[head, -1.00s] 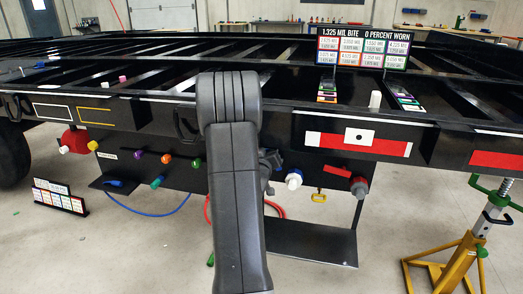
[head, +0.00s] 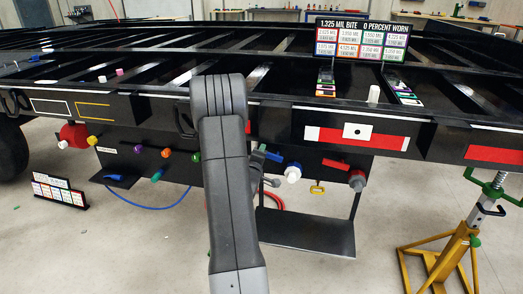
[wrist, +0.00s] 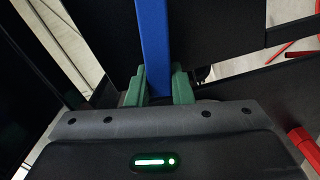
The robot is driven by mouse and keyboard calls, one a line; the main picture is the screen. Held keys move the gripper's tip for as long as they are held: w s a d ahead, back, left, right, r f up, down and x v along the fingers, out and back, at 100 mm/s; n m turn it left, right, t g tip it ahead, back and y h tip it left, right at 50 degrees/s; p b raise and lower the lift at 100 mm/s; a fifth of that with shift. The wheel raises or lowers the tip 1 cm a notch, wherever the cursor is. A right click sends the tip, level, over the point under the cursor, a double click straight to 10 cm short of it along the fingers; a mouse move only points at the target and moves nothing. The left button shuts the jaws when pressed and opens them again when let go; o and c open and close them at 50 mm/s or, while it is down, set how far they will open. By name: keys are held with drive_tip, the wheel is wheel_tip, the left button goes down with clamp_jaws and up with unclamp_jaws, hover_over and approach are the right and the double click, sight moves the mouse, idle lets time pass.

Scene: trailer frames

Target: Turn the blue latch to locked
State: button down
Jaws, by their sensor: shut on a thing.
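The blue latch (wrist: 153,40) shows in the wrist view as a long, straight blue bar running up from my gripper to the top edge. My gripper (wrist: 159,88) has its two green fingers on either side of the bar, shut on it. The bar's lower end is hidden between the fingers and behind the gripper body. In the head view my own arm covers most of this spot. A small blue piece (head: 273,157) shows just right of the arm, and I cannot tell surely whether it is the latch.
The black trailer frame (head: 275,120) spans the head view. Below it are a white knob (head: 293,172), a red fitting (head: 357,181) and a black shelf (head: 310,236). A yellow jack stand (head: 446,262) stands at right.

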drive_tip(key=shift+a+f+n, duration=0.1)
drive_tip(key=shift+f+n, duration=0.15)
drive_tip(key=shift+n, duration=0.25)
drive_tip(key=c, duration=1.3)
unclamp_jaws()
drive_tip(key=p+v, duration=0.2)
drive_tip(key=v, duration=1.1)
drive_tip(key=shift+s+a, duration=0.15)
drive_tip(key=shift+s, duration=0.2)
drive_tip(key=shift+w, duration=0.15)
